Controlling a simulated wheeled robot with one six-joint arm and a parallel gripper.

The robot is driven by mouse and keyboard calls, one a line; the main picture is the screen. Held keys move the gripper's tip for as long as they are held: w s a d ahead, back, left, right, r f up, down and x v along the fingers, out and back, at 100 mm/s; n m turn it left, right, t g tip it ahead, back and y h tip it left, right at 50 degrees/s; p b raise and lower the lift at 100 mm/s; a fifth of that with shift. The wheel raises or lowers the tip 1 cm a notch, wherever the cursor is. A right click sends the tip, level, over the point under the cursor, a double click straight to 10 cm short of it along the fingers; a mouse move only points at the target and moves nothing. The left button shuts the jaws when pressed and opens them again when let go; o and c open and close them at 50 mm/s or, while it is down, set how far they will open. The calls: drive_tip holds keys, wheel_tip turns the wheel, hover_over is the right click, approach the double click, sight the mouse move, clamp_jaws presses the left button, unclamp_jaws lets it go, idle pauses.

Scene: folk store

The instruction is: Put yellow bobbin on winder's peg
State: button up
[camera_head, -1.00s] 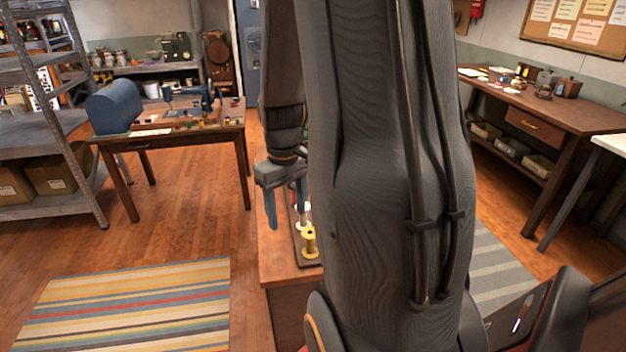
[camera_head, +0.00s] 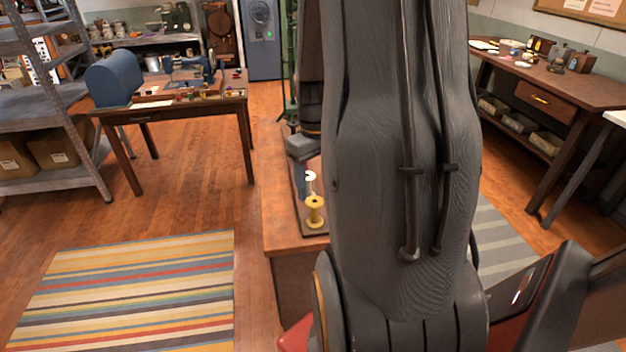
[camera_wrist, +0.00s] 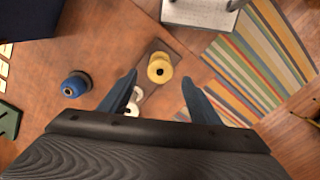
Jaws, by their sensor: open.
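The yellow bobbin (camera_head: 315,212) stands upright at the near end of a dark narrow tray (camera_head: 300,190) on a wooden counter. In the wrist view the yellow bobbin (camera_wrist: 160,68) shows from above, ahead of and between my fingertips. My gripper (camera_wrist: 160,78) is open and empty, with one blue finger on each side. A white bobbin (camera_head: 310,182) stands behind the yellow one; in the wrist view the white bobbin (camera_wrist: 133,105) is by the left finger. In the head view my arm hides most of the gripper. I cannot make out the winder's peg.
A blue round object (camera_wrist: 76,84) stands on the counter left of the tray. A grey-topped piece (camera_wrist: 200,12) is at the top of the wrist view. A table with a sewing machine (camera_head: 195,72) stands at the left. A striped rug (camera_head: 130,290) covers open floor.

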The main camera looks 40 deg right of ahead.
sight(315, 197)
drive_tip(key=shift+f+b, duration=0.85)
drive_tip(key=shift+f, duration=1.6)
drive_tip(key=c, duration=0.7)
drive_tip(key=shift+o, duration=0.2)
drive_tip(key=shift+r, duration=0.1)
